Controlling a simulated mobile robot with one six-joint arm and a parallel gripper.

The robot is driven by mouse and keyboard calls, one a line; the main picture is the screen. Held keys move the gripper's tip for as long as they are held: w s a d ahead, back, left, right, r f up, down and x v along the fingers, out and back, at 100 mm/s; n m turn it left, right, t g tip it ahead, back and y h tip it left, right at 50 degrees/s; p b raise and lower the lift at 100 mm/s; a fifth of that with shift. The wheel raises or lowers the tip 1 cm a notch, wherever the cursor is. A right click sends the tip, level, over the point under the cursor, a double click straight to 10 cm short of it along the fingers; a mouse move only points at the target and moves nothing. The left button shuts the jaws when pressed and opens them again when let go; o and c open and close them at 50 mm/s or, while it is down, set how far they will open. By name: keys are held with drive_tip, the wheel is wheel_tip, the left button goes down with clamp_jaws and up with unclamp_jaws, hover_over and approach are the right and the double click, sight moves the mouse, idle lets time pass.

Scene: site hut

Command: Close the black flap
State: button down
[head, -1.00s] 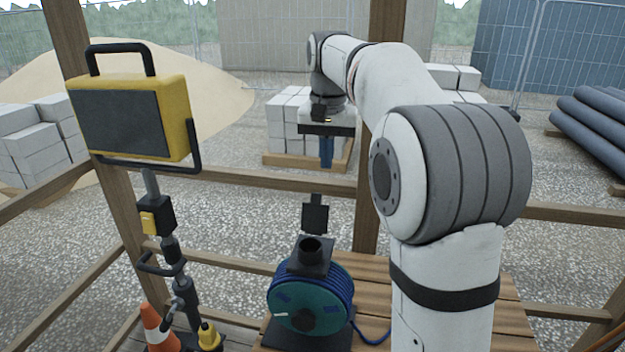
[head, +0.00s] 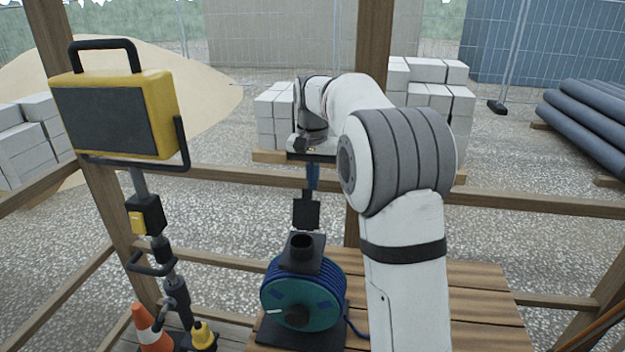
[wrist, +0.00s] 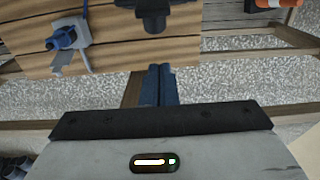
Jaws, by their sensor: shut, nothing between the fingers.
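The black flap (head: 306,214) stands raised in the head view, a square plate with a narrow tab on top. It is behind the round black opening (head: 301,246) on a black housing above the teal and blue reel. My gripper (head: 312,184) is shut and empty, its blue fingers pointing down at the flap's tab. I cannot tell whether they touch it. In the wrist view the shut fingers (wrist: 160,72) point toward the wooden table; a dark part at the top centre is cut off by the edge, and I cannot tell which part it is.
The teal and blue reel (head: 302,292) stands on the wooden table (head: 480,308). A yellow work lamp (head: 115,115) on a stand is at the left, with an orange cone (head: 150,330) below. Wooden rails (head: 500,205) run behind. The table's right side is clear.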

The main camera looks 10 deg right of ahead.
sight(307, 207)
drive_tip(key=shift+s+a+r, duration=0.25)
drive_tip(key=shift+s, duration=0.3)
drive_tip(key=shift+s+a+r, duration=0.2)
drive_tip(key=shift+s+r, duration=0.1)
drive_tip(key=shift+s, duration=0.25)
drive_tip(key=shift+s+a+r, duration=0.25)
drive_tip(key=shift+s, duration=0.3)
